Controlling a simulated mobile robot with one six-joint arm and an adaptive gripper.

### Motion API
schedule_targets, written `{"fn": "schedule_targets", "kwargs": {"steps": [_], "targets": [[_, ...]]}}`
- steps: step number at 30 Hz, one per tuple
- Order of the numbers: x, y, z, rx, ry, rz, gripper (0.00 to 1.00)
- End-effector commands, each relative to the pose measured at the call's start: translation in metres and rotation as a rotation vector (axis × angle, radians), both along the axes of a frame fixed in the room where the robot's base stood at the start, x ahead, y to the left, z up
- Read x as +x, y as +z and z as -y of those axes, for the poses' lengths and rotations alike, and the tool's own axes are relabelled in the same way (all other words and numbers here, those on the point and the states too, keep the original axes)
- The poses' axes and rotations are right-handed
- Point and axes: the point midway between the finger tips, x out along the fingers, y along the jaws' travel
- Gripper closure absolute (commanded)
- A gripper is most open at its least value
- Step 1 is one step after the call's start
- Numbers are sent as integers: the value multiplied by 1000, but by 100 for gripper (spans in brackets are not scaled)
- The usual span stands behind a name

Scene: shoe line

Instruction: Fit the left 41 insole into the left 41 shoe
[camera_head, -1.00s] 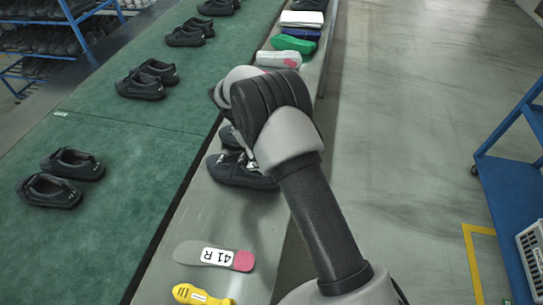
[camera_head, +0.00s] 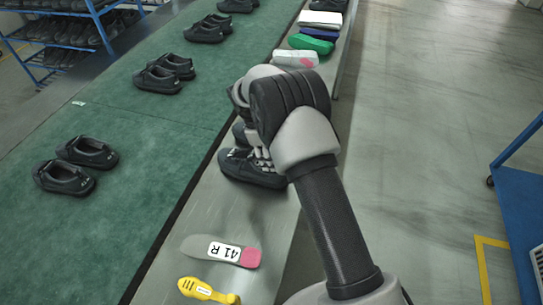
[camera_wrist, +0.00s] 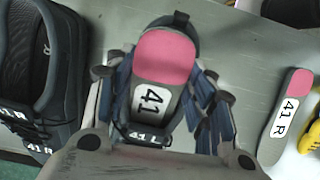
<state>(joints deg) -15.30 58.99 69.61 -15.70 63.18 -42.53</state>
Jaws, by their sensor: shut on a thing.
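The left insole (camera_wrist: 166,58), with a pink heel and a "41" label, is between the fingers of my gripper (camera_wrist: 163,95) in the wrist view. My gripper is shut on it. The insole lies over the opening of the dark left shoe (camera_wrist: 181,20), marked "41 L", pink heel toward the shoe's heel. Its front end is hidden, and I cannot tell whether it touches the shoe's inner sole.
The dark right shoe (camera_wrist: 45,75) stands left in the wrist view. The "41 R" insole (camera_head: 222,250) and a yellow tool (camera_head: 207,292) lie on the near bench. Several shoes, such as one pair (camera_head: 76,165), sit on the green belt. A green item (camera_head: 310,44) is farther along.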

Motion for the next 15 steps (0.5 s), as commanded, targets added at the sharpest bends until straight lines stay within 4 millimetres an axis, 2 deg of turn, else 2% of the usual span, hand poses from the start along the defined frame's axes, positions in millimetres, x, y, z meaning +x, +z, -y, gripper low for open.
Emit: {"fn": "schedule_targets", "kwargs": {"steps": [2, 3, 12, 15], "targets": [[-4, -7, 0, 1, 0, -11, 71], [-4, -7, 0, 0, 1, -12, 48], [-4, -7, 0, 0, 1, -12, 28], [-3, -6, 0, 0, 0, -10, 27]]}}
